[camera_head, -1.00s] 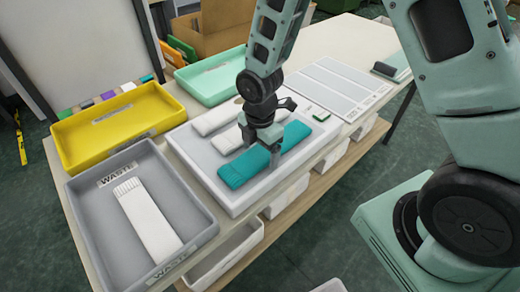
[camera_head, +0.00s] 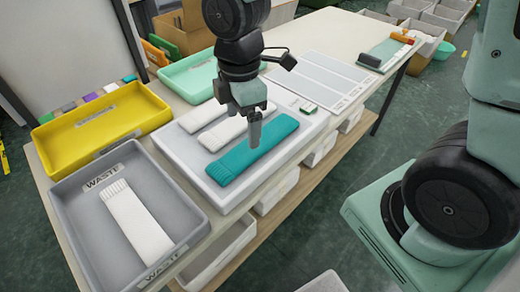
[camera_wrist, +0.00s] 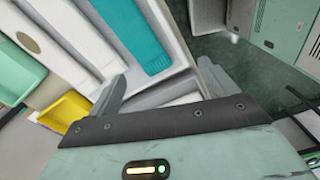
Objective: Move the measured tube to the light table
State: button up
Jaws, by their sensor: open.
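I cannot tell by sight which tube is the measured one. My gripper (camera_head: 254,133) points down just above the teal tube, apart from it as far as I can see. In the wrist view, the open fingers (camera_wrist: 163,88) hold nothing, and the teal tube (camera_wrist: 143,38) shows beyond them.
A grey waste tray (camera_head: 189,209) with a white tube stands at front left, a yellow tray (camera_head: 52,143) behind it. A mint tray (camera_head: 178,90) is at the back. A striped pale board (camera_head: 318,78) lies right of the slab. Bins sit below.

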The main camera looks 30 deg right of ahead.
jog(key=s+a+r+m, duration=0.1)
jog(key=s+m, duration=0.4)
jog(key=s, duration=0.2)
jog(key=s+a+r+m, duration=0.2)
jog(key=s+m, duration=0.3)
jog(key=s, duration=0.3)
jog(key=shift+w, duration=0.1)
